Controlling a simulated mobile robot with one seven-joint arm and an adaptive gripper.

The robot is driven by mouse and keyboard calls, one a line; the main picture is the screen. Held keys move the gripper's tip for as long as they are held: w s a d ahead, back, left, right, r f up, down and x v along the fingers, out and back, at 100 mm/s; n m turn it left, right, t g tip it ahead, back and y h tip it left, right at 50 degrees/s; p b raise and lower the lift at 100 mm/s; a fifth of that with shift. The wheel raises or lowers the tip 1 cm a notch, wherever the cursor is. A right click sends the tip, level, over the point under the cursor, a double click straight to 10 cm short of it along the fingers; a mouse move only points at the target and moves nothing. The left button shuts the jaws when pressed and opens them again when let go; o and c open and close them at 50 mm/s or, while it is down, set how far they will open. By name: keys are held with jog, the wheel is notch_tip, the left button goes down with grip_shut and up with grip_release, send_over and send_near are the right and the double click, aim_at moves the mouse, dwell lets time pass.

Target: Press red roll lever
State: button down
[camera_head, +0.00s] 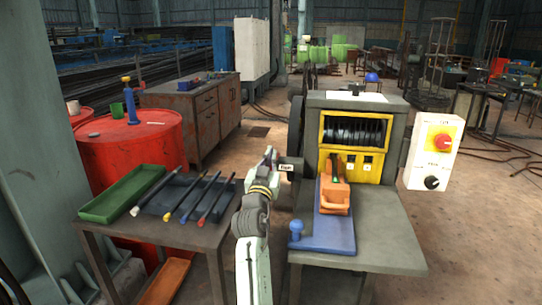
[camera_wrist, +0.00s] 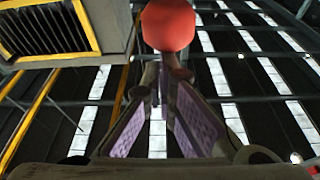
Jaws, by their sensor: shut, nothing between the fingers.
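A red ball-shaped knob (camera_wrist: 167,25) shows large at the top of the wrist view, and I take it as the end of the red roll lever. My gripper (camera_wrist: 168,70) is shut and empty, its purple-padded fingers pointing up toward the knob. The fingertips appear just below the knob; I cannot tell whether they touch it. In the head view my arm reaches to the left side of the grey machine (camera_head: 365,103), beside a dark block with a small white label (camera_head: 286,167). The red knob is not seen there.
The machine has a yellow-framed drum window (camera_head: 354,131). An orange piece (camera_head: 335,197) lies on a blue board (camera_head: 322,235) on its table. A control box (camera_head: 433,150) with a red knob stands right. At left, a table holds a green tray (camera_head: 112,200) and several rods.

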jog(key=shift+f, duration=0.1)
jog(key=shift+s+a+f+t+h+b, duration=0.15)
jog(key=shift+f+t+b, duration=0.55)
jog(key=shift+b, duration=1.8)
jog(key=shift+s+f+t+h+b, duration=0.1)
jog(key=shift+s+f+b, duration=0.2)
jog(key=shift+f+b, duration=1.55)
jog(key=shift+s+a+f+t+h+b, duration=0.1)
jog(key=shift+s+f+t+b, duration=0.25)
jog(key=shift+b, duration=2.85)
jog(key=shift+w+d, duration=0.1)
jog(key=shift+w, duration=0.1)
notch_tip(320, 180, up, 5)
jog(key=p, duration=0.4)
jog(key=b+v, duration=0.3)
jog(key=v, duration=0.8)
jog(key=shift+f+b, duration=0.2)
jog(key=shift+b, duration=0.1)
